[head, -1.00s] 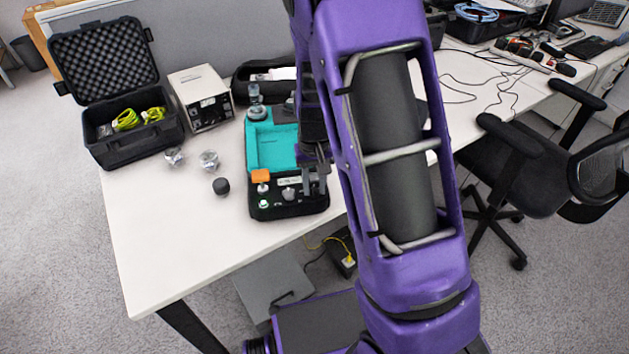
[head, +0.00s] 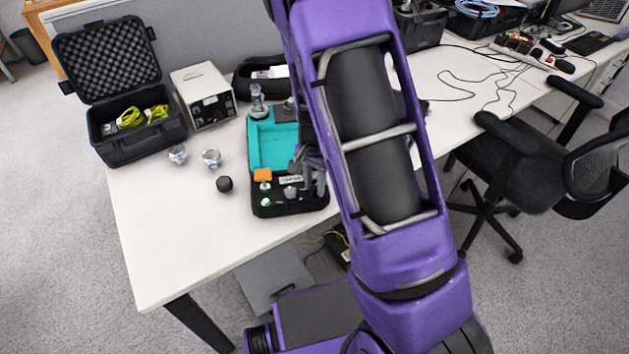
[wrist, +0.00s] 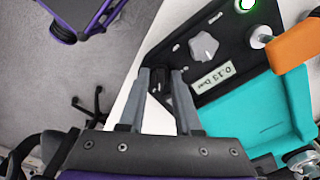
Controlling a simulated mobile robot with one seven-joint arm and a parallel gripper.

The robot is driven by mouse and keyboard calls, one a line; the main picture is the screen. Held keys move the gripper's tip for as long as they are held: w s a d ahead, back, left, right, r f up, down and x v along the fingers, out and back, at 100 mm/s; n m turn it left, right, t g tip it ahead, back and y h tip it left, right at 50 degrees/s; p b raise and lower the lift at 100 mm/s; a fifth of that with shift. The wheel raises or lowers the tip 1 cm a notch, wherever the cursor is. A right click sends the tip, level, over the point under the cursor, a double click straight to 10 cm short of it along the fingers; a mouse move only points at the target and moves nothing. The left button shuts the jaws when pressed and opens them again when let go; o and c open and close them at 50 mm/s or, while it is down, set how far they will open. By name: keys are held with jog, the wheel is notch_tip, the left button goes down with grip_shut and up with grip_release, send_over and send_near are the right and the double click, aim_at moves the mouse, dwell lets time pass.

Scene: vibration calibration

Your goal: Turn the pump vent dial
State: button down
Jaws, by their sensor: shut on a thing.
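The pump unit is a black case with a teal tray (head: 272,145) and a black control panel (head: 285,208) at its front edge. In the wrist view the panel carries a grey lobed knob (wrist: 203,46), a small display (wrist: 213,78) and a green-lit button (wrist: 247,4). My gripper (wrist: 161,72) has its fingers around a small dark dial (wrist: 158,86) at the panel's end, beside the grey knob. I take this to be the vent dial; its marks are hidden. In the head view my gripper (head: 314,178) is at the panel's right end, partly behind my arm.
On the table to the left are a black cap (head: 224,184), two metal-and-glass pieces (head: 212,158), a white box (head: 204,95) and an open black case (head: 137,137). The front left table (head: 190,235) is clear.

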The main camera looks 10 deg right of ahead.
aim_at(315, 186)
dwell(0.3)
jog(key=c, duration=0.6)
grip_release()
jog(key=shift+r, duration=0.1)
notch_tip(315, 186, up, 17)
jog(key=p, duration=0.2)
jog(key=shift+p, duration=0.35)
jog(key=shift+r, duration=0.1)
